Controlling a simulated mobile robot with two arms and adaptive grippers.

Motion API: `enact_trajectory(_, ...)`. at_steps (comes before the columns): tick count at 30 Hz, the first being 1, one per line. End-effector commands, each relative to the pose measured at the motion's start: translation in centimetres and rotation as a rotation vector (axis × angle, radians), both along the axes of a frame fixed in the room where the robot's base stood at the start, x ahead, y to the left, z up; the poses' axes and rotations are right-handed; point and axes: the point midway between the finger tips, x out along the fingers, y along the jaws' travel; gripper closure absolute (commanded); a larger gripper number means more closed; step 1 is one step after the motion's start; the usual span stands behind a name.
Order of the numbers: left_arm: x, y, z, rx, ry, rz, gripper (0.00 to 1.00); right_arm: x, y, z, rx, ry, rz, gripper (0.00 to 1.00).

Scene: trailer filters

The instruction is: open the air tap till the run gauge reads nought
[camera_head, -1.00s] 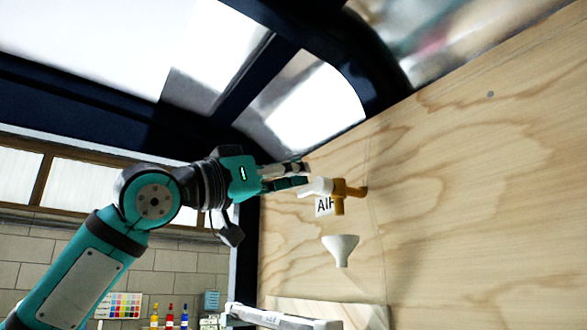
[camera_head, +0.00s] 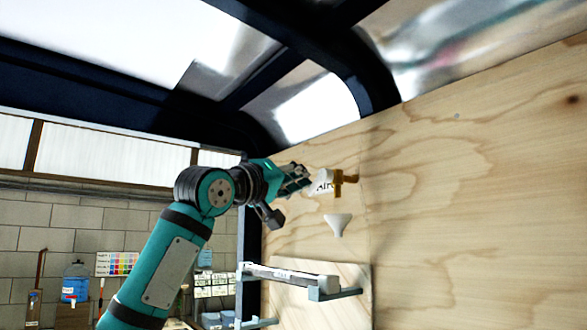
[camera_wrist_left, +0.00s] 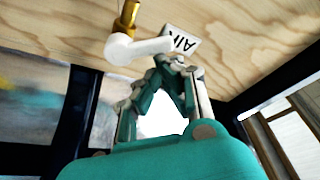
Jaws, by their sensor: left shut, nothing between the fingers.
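The air tap (camera_head: 347,179) has a brass body on the plywood wall and a white lever (camera_head: 324,173) pointing left. A white AIR label is on the wall beside it. In the left wrist view the brass body (camera_wrist_left: 128,16), white lever (camera_wrist_left: 135,48) and label (camera_wrist_left: 181,40) show just beyond my fingers. My left gripper (camera_head: 306,180) is shut and empty at the lever's free end. It also shows in the left wrist view (camera_wrist_left: 171,63); I cannot tell whether it touches the lever. The run gauge and my right gripper are not in view.
A white funnel-shaped piece (camera_head: 338,223) sits on the wall below the tap. Lower down, a long grey-white tube (camera_head: 290,275) lies on brackets. Dark window frames stand above and left of the plywood (camera_head: 470,220). The wall right of the tap is bare.

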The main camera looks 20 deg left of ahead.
Motion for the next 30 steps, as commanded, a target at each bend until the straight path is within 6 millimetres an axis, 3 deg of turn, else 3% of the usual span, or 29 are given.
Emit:
enact_trajectory(3, 0.1, -0.2, -0.7, -0.066, 0.054, -0.004, 1.00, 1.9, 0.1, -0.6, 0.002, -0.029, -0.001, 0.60)
enact_trajectory(7, 0.0, -0.3, -1.2, -0.156, 0.125, -0.004, 1.00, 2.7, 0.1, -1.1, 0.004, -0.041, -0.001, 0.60)
enact_trajectory(19, -0.4, -0.6, -2.1, -0.403, 0.314, -0.005, 1.00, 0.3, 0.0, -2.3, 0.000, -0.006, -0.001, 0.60)
enact_trajectory(30, -0.5, -0.8, -2.6, -0.406, 0.318, -0.002, 1.00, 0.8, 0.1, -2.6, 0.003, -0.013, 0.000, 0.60)
